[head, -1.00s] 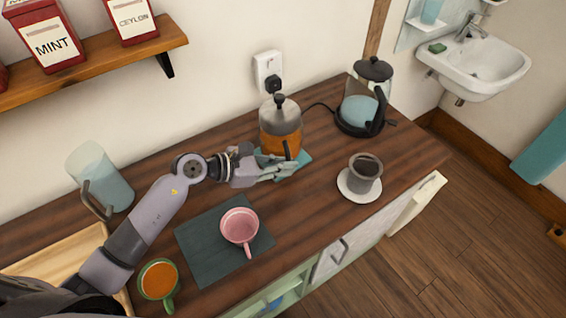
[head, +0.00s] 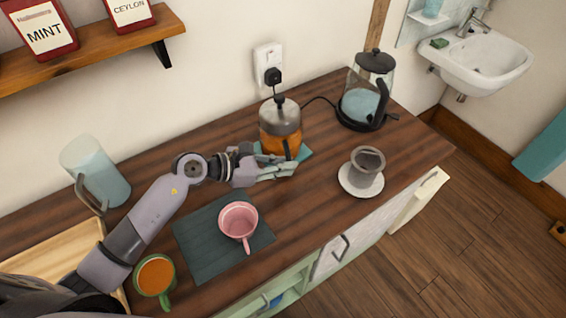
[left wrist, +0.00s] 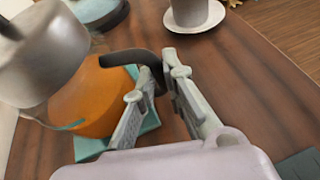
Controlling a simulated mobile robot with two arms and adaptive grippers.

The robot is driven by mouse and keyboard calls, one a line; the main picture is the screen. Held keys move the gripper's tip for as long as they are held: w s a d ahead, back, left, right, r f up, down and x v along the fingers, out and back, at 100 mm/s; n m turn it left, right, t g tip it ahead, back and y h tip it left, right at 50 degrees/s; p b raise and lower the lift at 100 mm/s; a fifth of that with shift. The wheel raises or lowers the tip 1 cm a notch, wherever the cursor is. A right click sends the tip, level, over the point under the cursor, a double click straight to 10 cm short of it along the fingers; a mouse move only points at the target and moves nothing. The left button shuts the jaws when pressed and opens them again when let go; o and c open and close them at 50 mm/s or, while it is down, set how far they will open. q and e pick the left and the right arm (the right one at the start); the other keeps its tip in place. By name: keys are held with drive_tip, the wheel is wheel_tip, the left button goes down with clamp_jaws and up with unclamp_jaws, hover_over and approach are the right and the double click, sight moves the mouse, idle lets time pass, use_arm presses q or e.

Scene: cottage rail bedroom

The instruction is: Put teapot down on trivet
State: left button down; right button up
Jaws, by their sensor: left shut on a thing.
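The teapot (head: 280,138) is glass with orange tea, a grey metal lid and a dark handle. It is upright over the teal trivet (head: 305,153), near the wall. My left gripper (head: 284,170) is in front of it, shut on the dark handle. In the left wrist view the handle (left wrist: 125,57) runs between the two fingers (left wrist: 157,80), and the trivet (left wrist: 90,149) shows below the pot. The pot's base looks on or very close to the trivet; contact is hard to tell. My right gripper is not in view.
An electric kettle (head: 362,105) stands to the right, with its cord to the wall socket. A grey cup (head: 367,163) is on a saucer (head: 361,190). A pink cup (head: 238,221) sits on a dark mat (head: 200,260). A glass pitcher (head: 105,170) and green mug (head: 154,278) are left.

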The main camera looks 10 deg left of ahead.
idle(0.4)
use_arm(q)
drive_tip(key=c, duration=1.6)
unclamp_jaws()
drive_tip(key=shift+f, duration=0.1)
drive_tip(key=shift+s+f, duration=0.1)
drive_tip(key=shift+f, duration=0.15)
drive_tip(key=v, duration=1.2)
drive_tip(key=shift+r, duration=0.2)
